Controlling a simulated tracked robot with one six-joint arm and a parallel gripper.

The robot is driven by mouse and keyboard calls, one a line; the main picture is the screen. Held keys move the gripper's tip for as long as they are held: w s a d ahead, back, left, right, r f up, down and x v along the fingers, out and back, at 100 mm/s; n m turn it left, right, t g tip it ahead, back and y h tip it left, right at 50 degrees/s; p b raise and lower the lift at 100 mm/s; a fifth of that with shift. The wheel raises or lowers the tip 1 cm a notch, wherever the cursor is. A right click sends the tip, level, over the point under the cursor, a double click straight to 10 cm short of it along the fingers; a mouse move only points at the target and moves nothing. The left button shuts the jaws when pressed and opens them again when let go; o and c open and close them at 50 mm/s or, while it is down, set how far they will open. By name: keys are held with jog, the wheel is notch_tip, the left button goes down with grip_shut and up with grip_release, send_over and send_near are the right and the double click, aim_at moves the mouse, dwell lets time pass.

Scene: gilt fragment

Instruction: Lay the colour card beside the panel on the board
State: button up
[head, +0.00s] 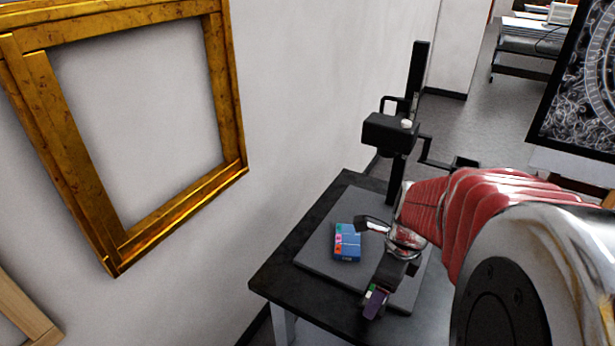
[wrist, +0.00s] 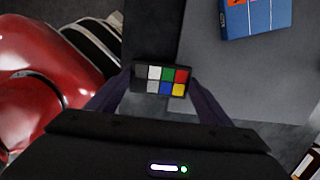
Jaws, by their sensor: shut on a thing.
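The colour card (wrist: 160,79) is a small dark card with several coloured and grey patches, gripped between the two fingers of my gripper (wrist: 161,88) in the wrist view. In the head view my gripper (head: 376,300) hangs over the front right part of the board, and only a sliver of the card shows there. The panel (head: 346,243) is blue with red, pink and teal patches and lies flat on the grey board (head: 318,267), left of and beyond my gripper. The panel is partly cut off at the top of the wrist view (wrist: 258,16). The card's height above the board is unclear.
The board lies on a black table (head: 270,277) against the wall. A black stand (head: 392,131) with a boxy head rises at the table's back. A gilt frame (head: 225,90) hangs on the left wall. Bare board surrounds the panel.

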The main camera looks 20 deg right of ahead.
jog(key=w+d, duration=0.3)
jog(key=d, duration=0.1)
jog(key=w+d, duration=0.6)
jog(key=d, duration=0.1)
jog(key=shift+d, duration=0.35)
jog(key=shift+f, duration=1.75)
jog(key=shift+f, duration=0.15)
jog(key=o, duration=1.1)
jog(key=r, duration=0.8)
jog(key=s+r, duration=0.1)
jog(key=r, duration=0.3)
jog(key=shift+s+d+r, duration=0.1)
jog(key=shift+d, duration=0.3)
